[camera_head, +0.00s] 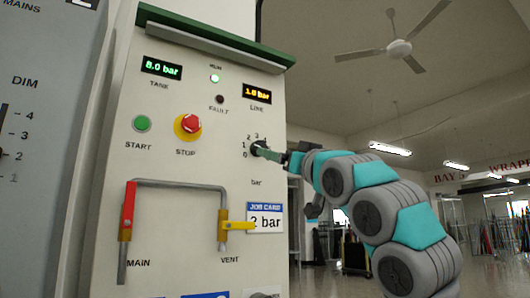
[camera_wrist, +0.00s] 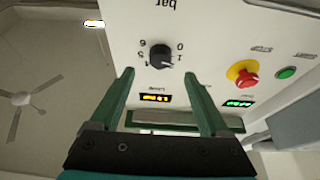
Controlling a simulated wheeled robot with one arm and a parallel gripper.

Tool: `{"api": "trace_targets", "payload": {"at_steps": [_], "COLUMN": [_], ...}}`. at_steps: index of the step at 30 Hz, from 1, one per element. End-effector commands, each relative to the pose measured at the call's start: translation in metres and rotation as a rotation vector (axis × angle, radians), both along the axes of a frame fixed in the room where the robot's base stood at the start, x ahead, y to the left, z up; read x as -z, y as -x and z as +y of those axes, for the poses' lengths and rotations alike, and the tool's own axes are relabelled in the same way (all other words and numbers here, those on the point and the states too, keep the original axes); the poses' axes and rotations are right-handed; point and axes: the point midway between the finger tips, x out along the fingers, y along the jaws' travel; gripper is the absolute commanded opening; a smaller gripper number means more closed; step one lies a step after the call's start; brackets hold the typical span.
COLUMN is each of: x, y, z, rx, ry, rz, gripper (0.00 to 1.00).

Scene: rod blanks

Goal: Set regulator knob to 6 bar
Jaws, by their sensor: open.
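The black regulator knob (camera_wrist: 160,56) sits on the white panel, ringed by a bar scale; the wrist view shows it upside down. The knob is also in the head view (camera_head: 257,148), partly covered by my gripper (camera_head: 270,153). My gripper (camera_wrist: 162,73) is open, its two green fingers pointing at the panel on either side of the knob's position, with nothing between them that I can see gripped. The amber LINE display (camera_head: 257,94) reads about 1.6 bar, its last digit unclear. The exact pointer direction is hard to read.
The green TANK display (camera_head: 161,68) reads 8.0 bar. A red stop button (camera_head: 190,124) and green start button (camera_head: 142,123) are left of the knob.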

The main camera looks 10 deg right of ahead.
Motion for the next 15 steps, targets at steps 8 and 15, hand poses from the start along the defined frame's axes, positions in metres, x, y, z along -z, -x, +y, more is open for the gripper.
{"api": "trace_targets", "payload": {"at_steps": [8,15], "x": [-0.017,-0.027], "y": [-0.027,-0.054], "z": [0.010,0.018], "rx": [-0.001,0.000], "ry": [-0.001,0.000], "rz": [0.000,-0.001], "gripper": [0.80,0.80]}}
